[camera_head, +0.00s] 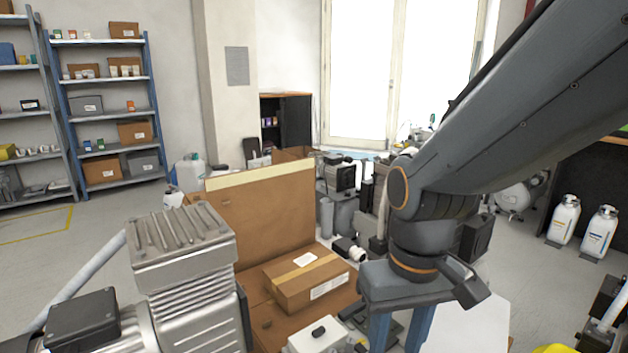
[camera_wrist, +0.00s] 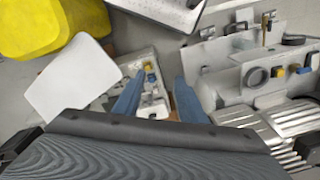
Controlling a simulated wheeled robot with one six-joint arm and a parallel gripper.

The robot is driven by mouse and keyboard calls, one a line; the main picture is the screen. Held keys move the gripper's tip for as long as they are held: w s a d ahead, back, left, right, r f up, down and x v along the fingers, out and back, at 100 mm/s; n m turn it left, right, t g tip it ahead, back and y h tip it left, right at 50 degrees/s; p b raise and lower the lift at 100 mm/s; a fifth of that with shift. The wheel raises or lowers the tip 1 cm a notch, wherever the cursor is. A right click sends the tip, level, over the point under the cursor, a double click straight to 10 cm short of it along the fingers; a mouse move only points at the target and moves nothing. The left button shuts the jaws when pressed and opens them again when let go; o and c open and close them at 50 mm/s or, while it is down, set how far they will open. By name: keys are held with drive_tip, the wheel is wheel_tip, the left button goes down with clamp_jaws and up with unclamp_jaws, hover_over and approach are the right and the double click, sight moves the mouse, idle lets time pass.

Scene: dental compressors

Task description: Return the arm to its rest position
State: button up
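My gripper (camera_head: 399,335) hangs from the dark grey arm at the right of the head view, pointing down. Its two blue fingers stand apart with nothing seen between them. In the wrist view the gripper (camera_wrist: 157,92) also shows its fingers spread, above a pale unit with small yellow and blue fittings (camera_wrist: 150,75). The fingertips' height above the things below is hard to tell.
A closed cardboard box (camera_head: 307,278) lies left of my gripper, before an upright brown panel (camera_head: 262,215). A ribbed metal compressor (camera_head: 185,250) stands at front left. Shelves (camera_head: 105,95) line the back left wall. White bottles (camera_head: 600,232) stand at right. Open floor (camera_head: 90,255) shows at left.

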drive_tip(key=d+r+m+p, duration=0.2)
drive_tip(key=d+r+p, duration=0.5)
drive_tip(key=p, duration=0.6)
drive_tip(key=shift+s+d+r+p, duration=0.25)
drive_tip(key=shift+s+r+p, duration=0.1)
drive_tip(key=shift+r, duration=0.35)
